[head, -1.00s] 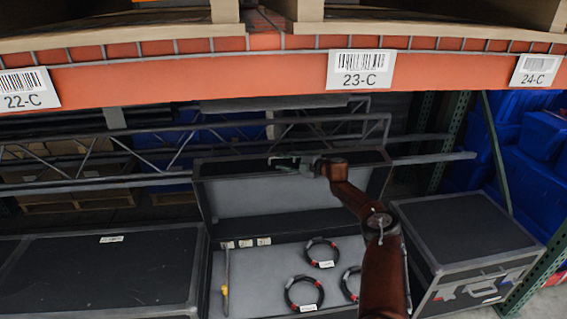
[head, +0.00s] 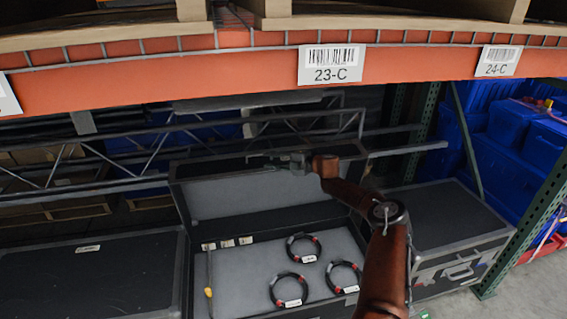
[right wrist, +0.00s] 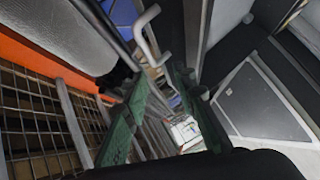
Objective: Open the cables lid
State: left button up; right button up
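The cables case (head: 197,290) is a black case with metal edging and a grey lined inside. Three coiled black cables (head: 303,247) with red bands and white tags lie in it. Its lid (head: 255,198) stands raised at the back, grey inside, tilted backward. My right gripper (head: 268,160) is at the lid's upper edge; I cannot tell whether it touches it. In the right wrist view its green fingers (right wrist: 165,105) are apart with nothing between them. My left gripper is not in view.
Closed black cases stand left (head: 85,275) and right (head: 440,220) of the open one. An orange rack beam (head: 250,65) crosses above, and a grey metal truss (head: 90,165) lies behind the lid. Blue bins (head: 515,125) stand at the right beyond a green rack post (head: 525,235).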

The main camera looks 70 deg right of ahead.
jog(key=v, duration=0.6)
dwell(0.3)
jog(key=shift+s+r, duration=0.15)
dwell(0.5)
